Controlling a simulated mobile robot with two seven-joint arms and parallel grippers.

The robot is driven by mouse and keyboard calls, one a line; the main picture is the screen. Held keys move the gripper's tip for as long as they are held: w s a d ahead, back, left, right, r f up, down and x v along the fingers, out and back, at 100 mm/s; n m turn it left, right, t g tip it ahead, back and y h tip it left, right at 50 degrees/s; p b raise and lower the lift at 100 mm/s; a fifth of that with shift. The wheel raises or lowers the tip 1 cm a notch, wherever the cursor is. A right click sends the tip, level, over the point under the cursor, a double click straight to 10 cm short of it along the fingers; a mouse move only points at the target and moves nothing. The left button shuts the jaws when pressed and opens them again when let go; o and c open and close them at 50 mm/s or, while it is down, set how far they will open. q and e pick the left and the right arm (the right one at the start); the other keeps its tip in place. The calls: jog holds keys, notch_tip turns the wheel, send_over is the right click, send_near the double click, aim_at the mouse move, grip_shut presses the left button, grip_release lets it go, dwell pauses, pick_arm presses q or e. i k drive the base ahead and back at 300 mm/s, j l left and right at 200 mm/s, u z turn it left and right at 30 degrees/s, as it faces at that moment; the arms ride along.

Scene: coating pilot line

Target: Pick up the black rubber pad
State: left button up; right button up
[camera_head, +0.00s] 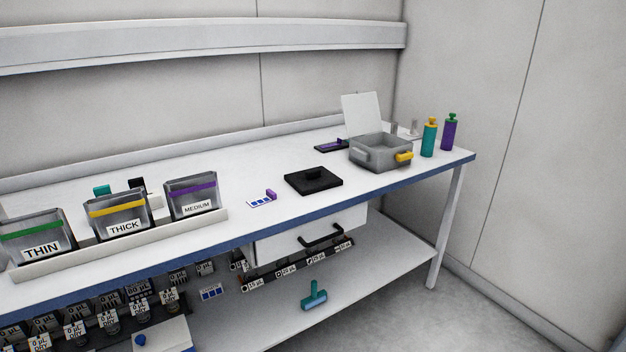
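A flat black square pad (299,183) lies on the white bench top (240,222), right of the middle. A small black block or knob sits on top of the pad. The pad is near the front edge, above the drawer, and nothing covers it from the front. Neither of my grippers shows in the head view.
A grey bin (378,160) with a yellow handle stands right of the pad, with teal (429,140) and purple (449,134) bottles beyond. A small card with a purple tab (262,200) lies left. Labelled bins (118,223) stand far left. A drawer (310,236) is below.

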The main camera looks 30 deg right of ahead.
aim_at(306, 182)
jog(key=i+l, duration=0.15)
jog(key=l, duration=0.2)
jog(key=i+l+u, duration=0.15)
jog(key=l, duration=0.25)
jog(key=i+l, duration=0.15)
jog(key=l, duration=0.2)
jog(key=i+l+u, duration=0.15)
jog(key=l, duration=0.25)
jog(key=i+l, duration=0.1)
jog(key=l, duration=0.25)
jog(key=u, duration=0.05)
